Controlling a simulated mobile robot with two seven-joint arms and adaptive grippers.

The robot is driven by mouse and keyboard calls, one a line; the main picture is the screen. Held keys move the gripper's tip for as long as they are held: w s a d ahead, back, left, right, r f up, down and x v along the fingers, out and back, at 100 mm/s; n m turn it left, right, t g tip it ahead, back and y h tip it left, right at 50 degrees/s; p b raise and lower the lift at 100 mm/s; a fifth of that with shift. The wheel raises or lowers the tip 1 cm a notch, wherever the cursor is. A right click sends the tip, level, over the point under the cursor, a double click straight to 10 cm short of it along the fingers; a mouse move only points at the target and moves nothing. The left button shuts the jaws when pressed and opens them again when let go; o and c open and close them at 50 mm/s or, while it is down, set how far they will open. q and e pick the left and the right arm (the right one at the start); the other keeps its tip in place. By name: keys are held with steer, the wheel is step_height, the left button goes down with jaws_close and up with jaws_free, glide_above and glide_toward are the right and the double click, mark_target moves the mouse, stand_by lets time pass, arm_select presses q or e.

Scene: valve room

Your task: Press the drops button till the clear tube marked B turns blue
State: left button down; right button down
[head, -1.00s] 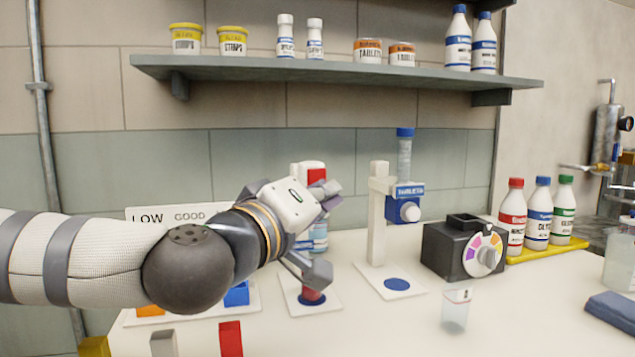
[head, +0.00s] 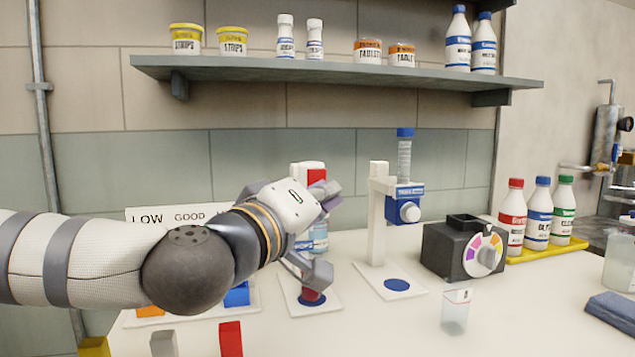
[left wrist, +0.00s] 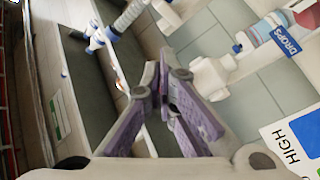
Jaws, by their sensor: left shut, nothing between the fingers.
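The drops dispenser shows in the left wrist view with its blue DROPS label (left wrist: 287,41) and a pale round knob (left wrist: 212,76). In the head view its red-topped body (head: 314,172) stands behind my left gripper (head: 320,234), which hides most of its front. In the left wrist view the fingers of my left gripper (left wrist: 167,88) are shut and empty, close to the knob; I cannot tell whether they touch it. A tube with red in it (head: 311,296) stands on the dispenser's base, mostly hidden by the fingers. No letter B is readable. My right gripper is not in view.
A second dispenser (head: 378,215) with a blue head stands to the right. Beyond it are a black box with a colour dial (head: 450,245), a clear cup (head: 456,312) and several capped bottles. A LOW-GOOD chart (head: 150,216) is behind my arm. A shelf (head: 340,72) hangs above.

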arm_select(q)
steer(key=shift+w+a, duration=0.1)
steer(key=shift+w, duration=0.35)
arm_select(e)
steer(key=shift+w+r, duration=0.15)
arm_select(q)
steer(key=shift+w+a, duration=0.2)
steer(key=shift+w, duration=0.25)
stand_by(0.5)
stand_by(0.4)
steer(key=shift+s+d+p, duration=0.3)
steer(key=shift+s+p, duration=0.2)
steer(key=shift+s, duration=0.4)
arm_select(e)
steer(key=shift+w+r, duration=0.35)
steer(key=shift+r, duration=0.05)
